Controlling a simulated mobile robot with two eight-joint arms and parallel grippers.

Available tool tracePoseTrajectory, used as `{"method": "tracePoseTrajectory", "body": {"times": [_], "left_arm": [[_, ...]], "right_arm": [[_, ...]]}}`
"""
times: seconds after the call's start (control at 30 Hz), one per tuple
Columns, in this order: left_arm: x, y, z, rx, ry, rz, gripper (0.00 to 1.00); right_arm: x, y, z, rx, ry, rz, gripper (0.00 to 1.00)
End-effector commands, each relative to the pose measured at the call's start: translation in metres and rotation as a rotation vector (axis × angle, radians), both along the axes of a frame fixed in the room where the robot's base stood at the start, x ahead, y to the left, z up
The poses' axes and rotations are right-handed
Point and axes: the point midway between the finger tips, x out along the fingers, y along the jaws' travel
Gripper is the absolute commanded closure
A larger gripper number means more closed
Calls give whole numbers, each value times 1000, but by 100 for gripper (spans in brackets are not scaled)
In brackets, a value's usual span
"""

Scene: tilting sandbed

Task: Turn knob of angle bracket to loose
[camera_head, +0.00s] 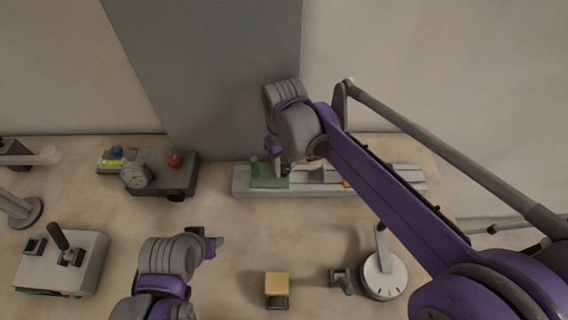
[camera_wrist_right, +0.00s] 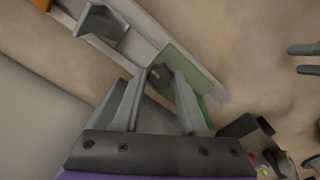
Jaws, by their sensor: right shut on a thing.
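A pale grey rail (camera_head: 410,181) lies along the back of the table. A green bracket-like piece (camera_head: 268,183) sits near its left end, and its flat green plate also shows in the right wrist view (camera_wrist_right: 190,62). My right gripper (camera_head: 281,168) reaches down at this piece. In the right wrist view its two fingers (camera_wrist_right: 160,92) are closed around a small dark knob (camera_wrist_right: 159,74) beside the green plate. The fingers partly hide the knob, and its turn cannot be read. My left gripper (camera_head: 214,244) is over the table front, away from the rail; its jaw opening is unclear.
A grey angled piece (camera_wrist_right: 101,23) stands farther along the rail. A dark device with a gauge and red knob (camera_head: 174,160) is at left, a joystick box (camera_head: 62,262) front left. A yellow-topped block (camera_head: 277,283) and round dial base (camera_head: 384,277) stand in front.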

Motion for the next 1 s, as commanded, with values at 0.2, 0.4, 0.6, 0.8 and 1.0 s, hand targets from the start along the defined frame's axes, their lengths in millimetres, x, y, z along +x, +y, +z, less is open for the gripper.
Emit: {"method": "tracePoseTrajectory", "body": {"times": [0.2,0.4,0.6,0.8,1.0], "left_arm": [[0,0,2,0,0,0,50],[0,0,4,0,-1,0,50],[1,0,7,0,-2,0,50],[1,0,9,0,-3,0,50],[1,0,10,0,-3,0,50]], "right_arm": [[0,0,1,0,0,76,100],[0,0,1,0,0,222,100],[0,0,1,0,0,409,100],[0,0,1,-1,-1,599,100],[0,0,1,0,-1,788,100]]}}
